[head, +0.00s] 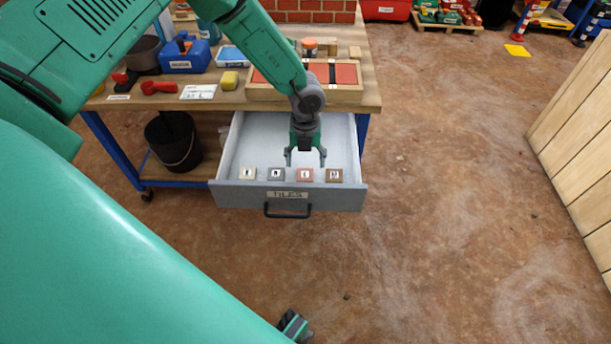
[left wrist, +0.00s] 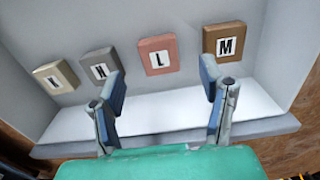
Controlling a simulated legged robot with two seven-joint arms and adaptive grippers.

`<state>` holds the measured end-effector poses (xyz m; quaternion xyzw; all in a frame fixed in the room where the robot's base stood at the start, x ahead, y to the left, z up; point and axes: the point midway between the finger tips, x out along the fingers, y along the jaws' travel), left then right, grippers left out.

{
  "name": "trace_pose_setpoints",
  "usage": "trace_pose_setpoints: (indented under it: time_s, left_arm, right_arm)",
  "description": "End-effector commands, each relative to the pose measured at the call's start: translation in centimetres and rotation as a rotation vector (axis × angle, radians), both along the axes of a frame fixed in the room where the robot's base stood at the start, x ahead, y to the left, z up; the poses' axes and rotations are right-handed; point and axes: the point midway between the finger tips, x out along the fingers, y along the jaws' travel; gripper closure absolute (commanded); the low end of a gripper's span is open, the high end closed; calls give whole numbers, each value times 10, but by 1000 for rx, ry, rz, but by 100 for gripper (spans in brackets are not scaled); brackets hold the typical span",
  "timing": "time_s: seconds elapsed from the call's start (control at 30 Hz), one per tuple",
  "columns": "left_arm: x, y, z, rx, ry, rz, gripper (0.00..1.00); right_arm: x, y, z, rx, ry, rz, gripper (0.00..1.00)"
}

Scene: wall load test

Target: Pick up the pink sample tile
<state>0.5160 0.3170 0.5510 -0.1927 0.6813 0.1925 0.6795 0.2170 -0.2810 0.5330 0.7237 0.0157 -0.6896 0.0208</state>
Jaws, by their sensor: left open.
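The pink sample tile (head: 305,175) lies in the open grey drawer (head: 230,196), near its front wall, between a dark grey tile (head: 276,174) and a brown tile (head: 334,175). A beige tile (head: 247,174) is at the left end of the row. In the left wrist view the pink tile (left wrist: 145,58) bears a letter L and is wholly visible. My left gripper (head: 306,159) is open and empty, pointing down inside the drawer just behind the pink tile. In the left wrist view its fingers (left wrist: 161,84) are spread, apart from that tile.
The workbench (head: 232,101) above the drawer carries a wooden box with red panels (head: 347,74), a blue case (head: 185,56) and a yellow block (head: 229,80). A black bucket (head: 172,142) stands below, left of the drawer. The floor to the right is clear up to wooden boards (head: 580,140).

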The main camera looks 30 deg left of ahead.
Motion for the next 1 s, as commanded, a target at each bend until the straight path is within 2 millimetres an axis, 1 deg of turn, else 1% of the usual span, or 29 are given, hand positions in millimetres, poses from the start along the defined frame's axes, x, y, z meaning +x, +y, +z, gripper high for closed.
trace_pose_setpoints:
  time_s: [0.17, 0.4, 0.47, 0.53, 0.7, 0.73, 0.77, 0.8, 0.87, 0.9, 1.0]
  left_arm:
    - [0, 0, -10, 0, 0, -1, 36]
    - [1, 2, -47, 0, 1, -1, 36]
    - [1, 2, -53, 0, 0, -2, 36]
    - [1, 2, -56, 1, -1, -2, 36]
    - [1, 2, -54, 0, -1, -2, 36]
    - [1, 2, -54, 0, -1, -2, 43]
    - [1, 2, -54, 0, -1, -2, 54]
    - [1, 2, -54, 0, -1, -2, 68]
    - [1, 2, -54, 0, -1, -2, 89]
    - [1, 2, -54, 0, -1, -2, 90]
    - [1, 2, -54, 0, -1, -2, 90]
  right_arm:
    - [0, 0, -5, 0, 0, 0, 60]
    - [0, 0, -22, 0, 0, 0, 60]
    - [0, 0, -24, 0, 0, 0, 60]
    - [0, 0, -24, 0, 0, 0, 60]
    - [0, 0, -23, 0, 0, 0, 60]
    - [0, 0, -23, 0, 0, 0, 60]
    - [0, 0, -23, 0, 0, 0, 60]
    - [0, 0, -23, 0, 0, 0, 60]
    - [0, 0, -23, 0, 0, 0, 60]
    - [0, 0, -23, 0, 0, 0, 60]
    - [0, 0, -23, 0, 0, 0, 60]
